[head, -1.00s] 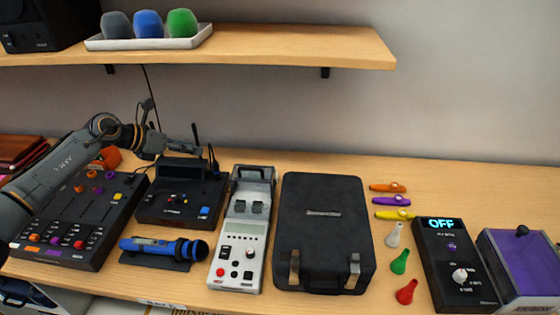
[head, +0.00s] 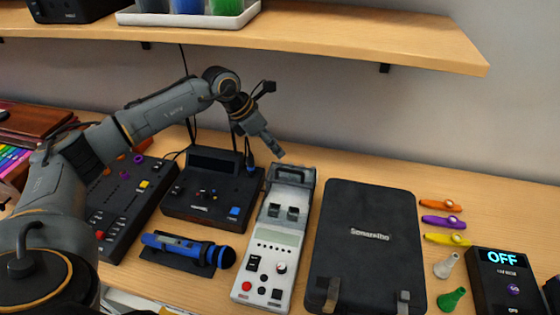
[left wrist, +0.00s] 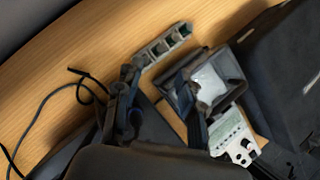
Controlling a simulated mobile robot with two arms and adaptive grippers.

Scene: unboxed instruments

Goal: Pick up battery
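I cannot surely make out a battery in either view. My left gripper (head: 273,146) hangs above the back of the table, just behind the top end of the grey tester (head: 269,240); it looks apart from it. In the left wrist view a segmented grey piece (left wrist: 162,46) lies ahead of the dark gripper parts; whether it is a finger or a separate object is unclear. The tester's white panel (left wrist: 233,137) and dark-framed top show beside it. The finger gap cannot be judged. My right gripper is not in view.
A black case (head: 365,250) stands right of the tester. A black console (head: 212,190) and a blue microphone (head: 188,250) lie left. Small whistles (head: 443,222) lie further right. A wooden shelf (head: 400,40) overhangs the back. A loose cable (left wrist: 45,108) lies near the gripper.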

